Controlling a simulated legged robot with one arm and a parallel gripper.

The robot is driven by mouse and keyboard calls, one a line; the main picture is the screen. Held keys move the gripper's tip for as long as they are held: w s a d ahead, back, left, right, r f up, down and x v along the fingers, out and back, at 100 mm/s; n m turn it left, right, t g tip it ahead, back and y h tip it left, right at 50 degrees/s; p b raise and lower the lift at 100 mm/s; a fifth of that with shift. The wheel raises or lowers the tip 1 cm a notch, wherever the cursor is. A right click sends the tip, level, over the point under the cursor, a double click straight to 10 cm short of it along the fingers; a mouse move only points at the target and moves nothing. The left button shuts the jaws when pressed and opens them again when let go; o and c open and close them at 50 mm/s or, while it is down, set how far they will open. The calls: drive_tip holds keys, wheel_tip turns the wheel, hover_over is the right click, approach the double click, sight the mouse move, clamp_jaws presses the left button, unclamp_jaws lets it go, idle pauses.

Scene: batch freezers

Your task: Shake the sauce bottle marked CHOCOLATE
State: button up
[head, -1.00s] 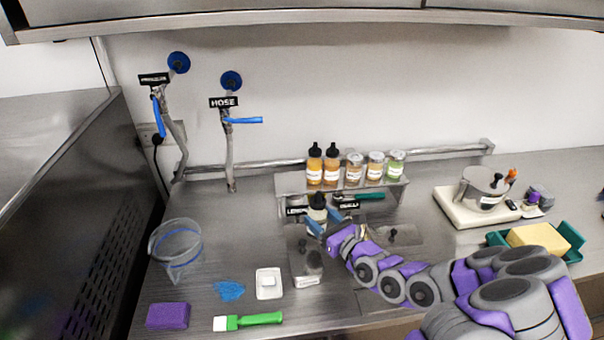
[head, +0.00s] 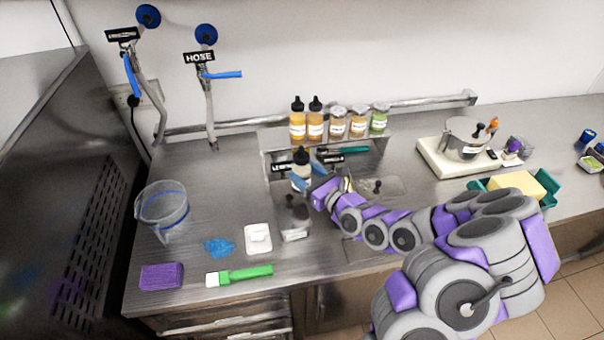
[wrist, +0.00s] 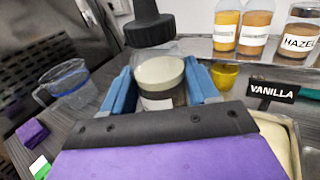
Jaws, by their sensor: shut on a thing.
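A squeeze bottle (head: 301,172) with a black nozzle cap and pale contents stands between the blue fingers of my gripper (head: 307,184). In the wrist view the bottle (wrist: 160,76) is upright, with a blue finger of my gripper (wrist: 162,92) pressed on each side. Its white label is mostly hidden, and I cannot read a name on it. Two amber bottles with black caps, a left one (head: 297,124) and a right one (head: 315,124), stand on the raised shelf behind. Their labels are too small to read.
Jars (head: 358,124) stand beside the amber bottles. A VANILLA sign (wrist: 274,90) is close to the right finger. A clear jug (head: 162,212), purple sponge (head: 161,277), green-handled brush (head: 240,275) and white dish (head: 258,239) lie left. The counter between jug and shelf is clear.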

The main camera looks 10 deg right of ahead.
sight(303, 151)
drive_tip(key=r, duration=0.8)
drive_tip(key=shift+s+d, duration=0.15)
drive_tip(key=shift+s, duration=0.1)
drive_tip(key=shift+f, duration=0.15)
drive_tip(key=f, duration=0.7)
drive_tip(key=shift+w+f, duration=0.2)
drive_tip(key=shift+f, duration=0.15)
drive_tip(key=shift+r, duration=0.25)
drive_tip(key=shift+s+r, duration=0.15)
